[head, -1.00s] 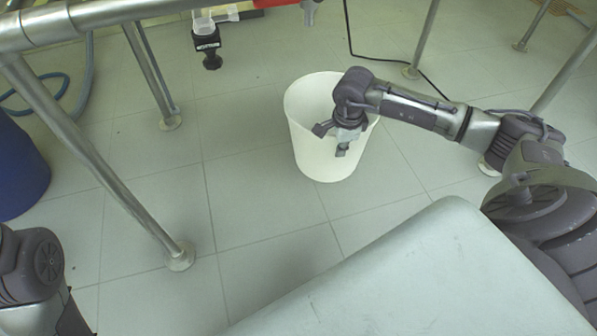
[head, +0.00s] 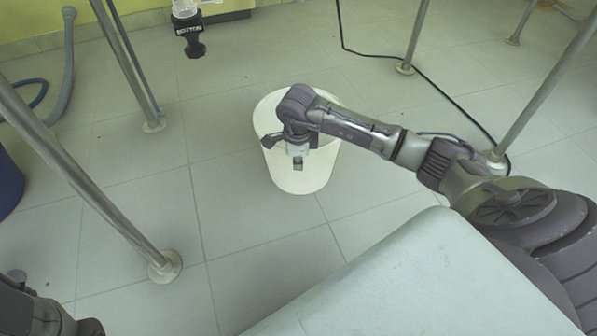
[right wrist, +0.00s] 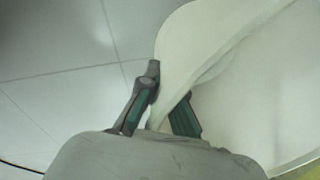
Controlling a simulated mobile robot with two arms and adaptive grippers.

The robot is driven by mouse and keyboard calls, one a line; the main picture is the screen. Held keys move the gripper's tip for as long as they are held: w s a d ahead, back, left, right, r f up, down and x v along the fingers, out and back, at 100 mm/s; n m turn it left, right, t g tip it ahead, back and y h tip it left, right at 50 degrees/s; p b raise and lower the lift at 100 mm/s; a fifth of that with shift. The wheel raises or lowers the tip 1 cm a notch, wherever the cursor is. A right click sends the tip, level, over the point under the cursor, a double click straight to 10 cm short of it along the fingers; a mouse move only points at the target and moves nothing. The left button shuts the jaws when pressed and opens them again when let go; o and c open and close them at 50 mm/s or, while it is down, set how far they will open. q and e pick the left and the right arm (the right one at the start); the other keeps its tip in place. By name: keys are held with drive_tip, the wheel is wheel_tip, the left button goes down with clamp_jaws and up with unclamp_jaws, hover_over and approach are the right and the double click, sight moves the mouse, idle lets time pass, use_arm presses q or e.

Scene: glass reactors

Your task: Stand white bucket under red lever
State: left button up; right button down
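The white bucket (head: 312,178) is upright in the middle of the head view. My right gripper (head: 284,150) is at its near left rim. In the right wrist view, my right gripper's fingers (right wrist: 160,105) are on either side of the bucket wall (right wrist: 190,50), shut on it. I cannot tell whether the bottom touches the floor. The red lever is out of view now. A black outlet fitting (head: 188,35) under a clear glass part hangs at the top, to the left of and beyond the bucket. My left gripper is out of view; only part of that arm shows at bottom left.
Metal frame legs stand on the floor at left (head: 110,195), further back (head: 130,65) and right (head: 415,35). A black cable (head: 450,98) runs along the floor at right. A blue drum (head: 8,185) is at the left edge. The floor between bucket and left legs is clear.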

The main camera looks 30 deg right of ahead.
wheel_tip(320, 180, down, 4)
drive_tip(key=b, duration=0.2)
drive_tip(key=shift+r+b, duration=0.15)
drive_tip(key=shift+b, duration=0.2)
drive_tip(key=c, duration=1.7)
unclamp_jaws()
drive_tip(key=o, duration=0.4)
